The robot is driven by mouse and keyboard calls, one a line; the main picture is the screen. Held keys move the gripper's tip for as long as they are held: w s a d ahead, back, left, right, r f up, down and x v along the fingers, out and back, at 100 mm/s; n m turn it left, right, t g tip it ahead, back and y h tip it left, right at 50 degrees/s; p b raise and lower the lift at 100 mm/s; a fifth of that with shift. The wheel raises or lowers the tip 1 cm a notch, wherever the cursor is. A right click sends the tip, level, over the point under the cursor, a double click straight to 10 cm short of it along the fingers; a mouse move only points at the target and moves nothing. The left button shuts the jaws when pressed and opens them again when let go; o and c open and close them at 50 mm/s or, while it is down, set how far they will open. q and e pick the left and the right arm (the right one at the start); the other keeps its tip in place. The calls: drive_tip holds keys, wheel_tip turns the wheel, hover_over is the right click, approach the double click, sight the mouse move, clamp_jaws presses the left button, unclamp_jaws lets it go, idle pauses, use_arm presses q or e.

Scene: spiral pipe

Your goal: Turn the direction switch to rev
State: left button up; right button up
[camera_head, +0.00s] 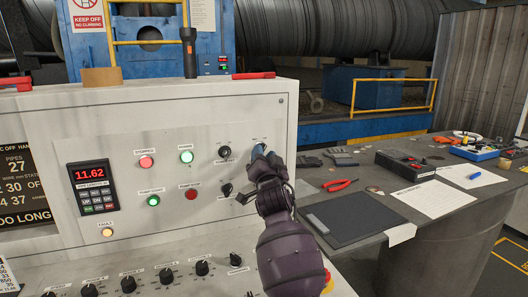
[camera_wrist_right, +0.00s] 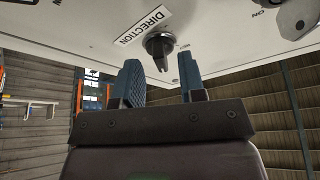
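The direction switch (camera_wrist_right: 160,44) is a black knob under a white DIRECTION label (camera_wrist_right: 143,27) on the pale panel, seen in the right wrist view. My right gripper (camera_wrist_right: 160,82) is open there, its two blue padded fingers apart with nothing between them. The knob lies just beyond the fingertips, between their lines, and looks clear of both. In the head view my right gripper (camera_head: 260,153) is close to the right part of the panel, and it and the wrist cover part of the controls there. I cannot make out the direction switch for certain in that view. My left gripper is not in view.
Other black knobs (camera_head: 224,152), lit buttons (camera_head: 146,162) and a keypad with a red display (camera_head: 91,186) share the panel (camera_head: 130,125). A row of dials (camera_head: 166,274) lies below. The grey table (camera_head: 390,225) at right holds red pliers (camera_head: 339,185), papers and a black pad (camera_head: 355,218).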

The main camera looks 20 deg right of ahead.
drive_tip(key=shift+w+r, duration=0.15)
drive_tip(key=shift+w, duration=0.15)
drive_tip(key=shift+c, duration=0.9)
clamp_jaws()
